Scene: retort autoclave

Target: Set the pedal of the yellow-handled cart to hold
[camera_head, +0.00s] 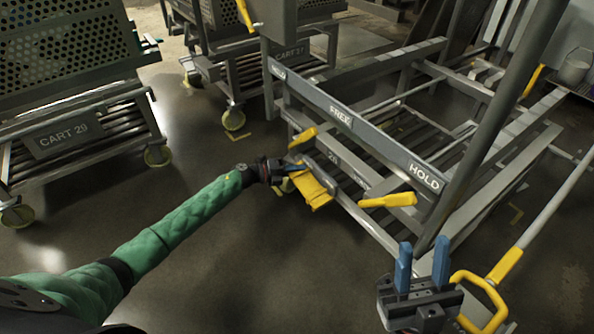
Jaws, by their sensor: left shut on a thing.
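The yellow-handled cart is a grey metal frame (395,152) in the middle and right, with a yellow handle (485,290) at the lower right. Its front bar is marked FREE towards the left and HOLD towards the right. My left gripper (301,180) is shut on a wide yellow pedal (316,192), in front of the bar's left half, below and left of the FREE mark. The gripper hides part of the pedal. My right gripper (421,265) is open and empty, its two blue fingers pointing up, left of the yellow handle.
A yellow piece (388,200) juts out below HOLD, and another (302,138) sits above my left gripper. Cart 29 (75,135) stands at the left and Cart 27 (290,52) behind. The dark floor (270,270) between my arms is clear.

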